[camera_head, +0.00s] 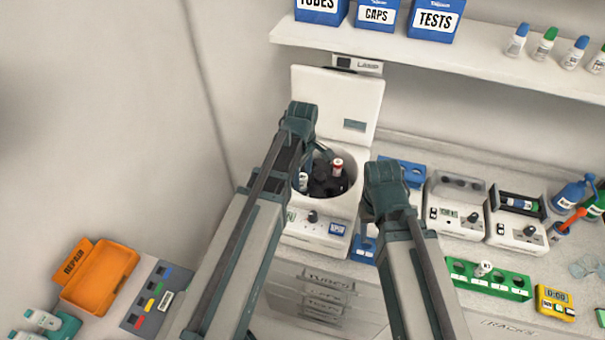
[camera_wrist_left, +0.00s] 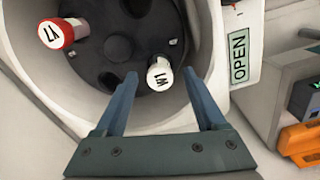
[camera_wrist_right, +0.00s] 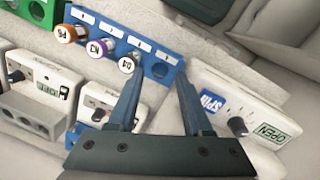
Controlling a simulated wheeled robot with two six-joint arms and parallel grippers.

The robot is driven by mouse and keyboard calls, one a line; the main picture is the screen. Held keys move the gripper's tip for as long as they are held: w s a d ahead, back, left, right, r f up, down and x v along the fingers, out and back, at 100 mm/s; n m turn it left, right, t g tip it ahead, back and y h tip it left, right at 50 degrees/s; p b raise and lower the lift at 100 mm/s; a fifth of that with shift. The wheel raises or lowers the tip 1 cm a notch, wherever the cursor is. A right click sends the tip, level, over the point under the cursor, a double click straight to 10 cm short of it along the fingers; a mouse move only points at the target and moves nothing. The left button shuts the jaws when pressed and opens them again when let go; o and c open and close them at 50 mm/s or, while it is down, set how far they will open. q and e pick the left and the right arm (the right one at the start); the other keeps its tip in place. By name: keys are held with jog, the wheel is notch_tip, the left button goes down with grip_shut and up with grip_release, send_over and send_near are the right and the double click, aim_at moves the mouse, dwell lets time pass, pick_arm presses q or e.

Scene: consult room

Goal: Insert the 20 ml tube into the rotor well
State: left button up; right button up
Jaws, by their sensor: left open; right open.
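The open centrifuge (camera_head: 295,236) holds a dark rotor (camera_head: 322,186) with several wells. My right gripper (camera_wrist_right: 160,76) is open and empty over a blue rack (camera_wrist_right: 133,33) with several capped tubes and an empty hole near the fingertips. No label reading 20 ml is legible, so I cannot tell which tube it is.
The centrifuge lid (camera_head: 336,100) stands open under the shelf (camera_head: 420,63). A green rack (camera_head: 500,284) holds a white-capped tube (camera_head: 484,268). Small machines (camera_head: 456,206) stand behind it. An orange bin (camera_head: 100,276) sits at the left. My right forearm hides part of the bench.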

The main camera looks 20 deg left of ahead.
notch_tip(320, 180, up, 12)
jog(key=p, duration=1.1)
jog(key=shift+r+p, duration=0.25)
jog(key=shift+p, duration=0.1)
jog(key=shift+s+f, duration=0.1)
